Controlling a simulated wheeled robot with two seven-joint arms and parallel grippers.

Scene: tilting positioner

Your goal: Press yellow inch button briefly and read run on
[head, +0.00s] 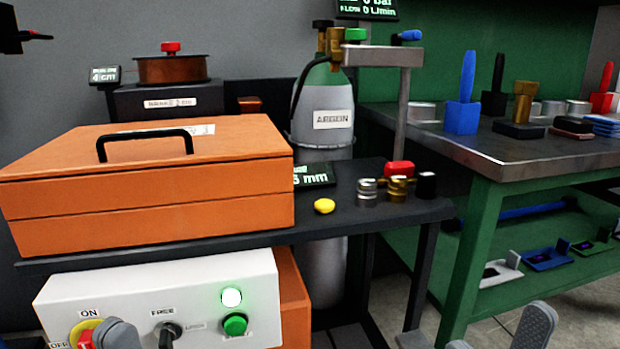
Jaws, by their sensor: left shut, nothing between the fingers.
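A small yellow dome (323,206) sits on the dark shelf, right of the orange box. It carries no label that I can read, so I cannot tell that it is the inch button. Behind it a black display (316,176) shows green characters ending in "mm", its left part hidden by the box. Another small display (104,75) reads about "4 cm". My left gripper (120,334) is shut and empty at the lower left, in front of the white panel and well away from the yellow dome. My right gripper (498,337) shows only partly at the bottom edge, its fingertips apart.
The orange box (150,190) with a black handle fills the shelf's left. The white panel (185,295) has a red-and-yellow switch, a knob, a lit lamp and a green button. Metal fittings (396,188) stand right of the dome. An argon cylinder (322,110) and green bench (480,190) stand behind.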

